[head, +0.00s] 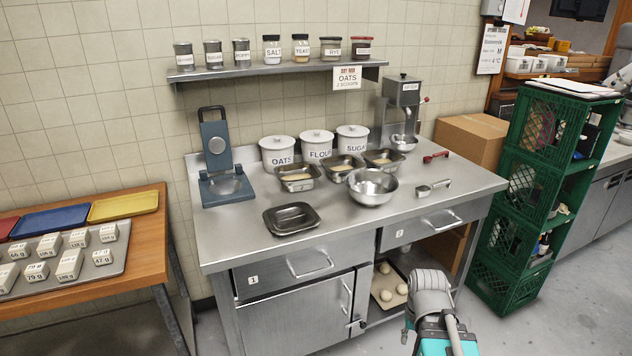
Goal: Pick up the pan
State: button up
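An empty, dark metal rectangular pan (291,219) sits upright on the steel worktop (240,245), near its front edge and left of centre. Three smaller loaf pans with pale contents stand behind it: a left one (298,186), a middle one (344,176) and a right one (384,166). A round steel bowl (372,195) stands right of the empty pan, apart from it. Part of my arm shows at the bottom, right of centre, in front of the worktop. My gripper's fingers are not visible.
White canisters (317,147) line the back of the worktop. A blue press (220,180) stands at its left and a dispenser (402,105) at the back right. A red-handled scoop (436,157) and a metal scoop (433,188) lie right. Stacked green crates (515,195) stand beyond.

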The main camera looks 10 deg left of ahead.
aim_at(296, 176)
jog(key=k, duration=1.35)
jog(key=u, duration=0.2)
jog(key=i, duration=0.95)
jog(key=u, duration=0.45)
jog(key=i, duration=0.95)
jog(key=z, duration=0.15)
